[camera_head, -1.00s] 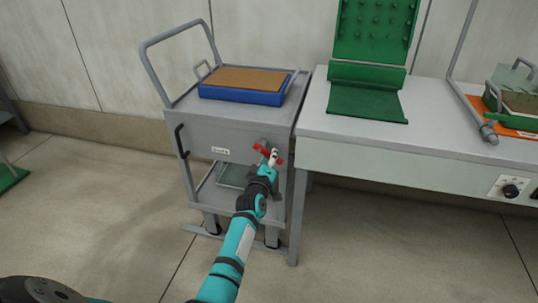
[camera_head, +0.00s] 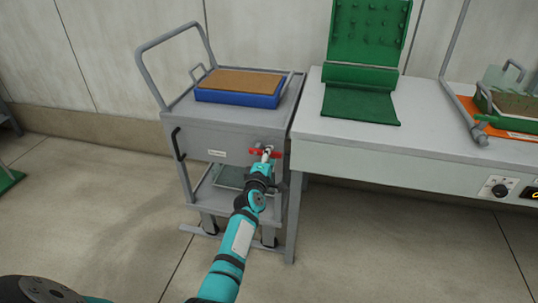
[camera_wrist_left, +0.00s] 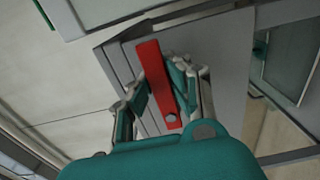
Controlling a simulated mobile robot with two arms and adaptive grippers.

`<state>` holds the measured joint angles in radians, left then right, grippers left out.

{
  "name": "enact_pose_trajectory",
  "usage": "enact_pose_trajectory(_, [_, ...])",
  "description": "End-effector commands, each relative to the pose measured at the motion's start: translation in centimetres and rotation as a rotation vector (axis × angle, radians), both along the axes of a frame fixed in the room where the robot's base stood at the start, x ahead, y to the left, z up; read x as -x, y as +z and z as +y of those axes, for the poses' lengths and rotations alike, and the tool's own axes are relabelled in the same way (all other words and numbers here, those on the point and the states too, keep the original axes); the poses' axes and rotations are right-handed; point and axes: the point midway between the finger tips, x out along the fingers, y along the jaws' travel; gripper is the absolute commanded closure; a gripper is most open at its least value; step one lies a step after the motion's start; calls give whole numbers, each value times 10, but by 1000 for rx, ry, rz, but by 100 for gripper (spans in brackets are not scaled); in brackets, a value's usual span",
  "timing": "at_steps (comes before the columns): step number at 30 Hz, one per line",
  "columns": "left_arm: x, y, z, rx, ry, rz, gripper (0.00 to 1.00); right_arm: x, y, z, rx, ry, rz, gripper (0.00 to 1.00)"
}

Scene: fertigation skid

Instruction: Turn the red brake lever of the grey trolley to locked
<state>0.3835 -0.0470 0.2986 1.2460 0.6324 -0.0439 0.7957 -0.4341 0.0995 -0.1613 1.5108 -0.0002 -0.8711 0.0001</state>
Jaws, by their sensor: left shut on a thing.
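The grey trolley (camera_head: 237,123) stands left of the long table. Its red brake lever (camera_head: 279,154) is on the front panel, near the right edge, and now lies about level. Red shows on both sides of my left gripper (camera_head: 266,154), which covers the lever's middle. In the left wrist view the red lever (camera_wrist_left: 152,70) is a long flat bar between the two fingers of my left gripper (camera_wrist_left: 165,85), with a bolt at its lower end. The gripper is shut on it. My right gripper is not in view.
A blue tray (camera_head: 237,98) with a brown top sits on the trolley. A black handle (camera_head: 178,144) is on its left side. The grey table (camera_head: 400,150) stands close on the right, with a green hinged piece (camera_head: 362,104) on it.

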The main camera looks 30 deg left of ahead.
Motion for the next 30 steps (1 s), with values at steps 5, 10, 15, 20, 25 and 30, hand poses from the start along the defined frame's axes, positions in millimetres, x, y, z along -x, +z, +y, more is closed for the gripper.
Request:
enact_pose_trajectory(5, [0, -1, 0, 12, 0, -1, 100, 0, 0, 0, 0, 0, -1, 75])
enact_pose_trajectory(10, [0, -1, 0, 13, 0, -1, 100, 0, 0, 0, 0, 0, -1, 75])
enact_pose_trajectory(15, [0, -1, 0, 11, 0, -2, 68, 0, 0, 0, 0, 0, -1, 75])
enact_pose_trajectory(20, [0, 0, 0, 8, 0, -1, 58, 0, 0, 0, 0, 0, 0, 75])
enact_pose_trajectory(25, [0, 0, 0, 7, 0, -2, 58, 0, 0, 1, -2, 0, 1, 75])
enact_pose_trajectory(30, [12, -1, -3, 8, 0, 0, 58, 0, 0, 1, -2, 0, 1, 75])
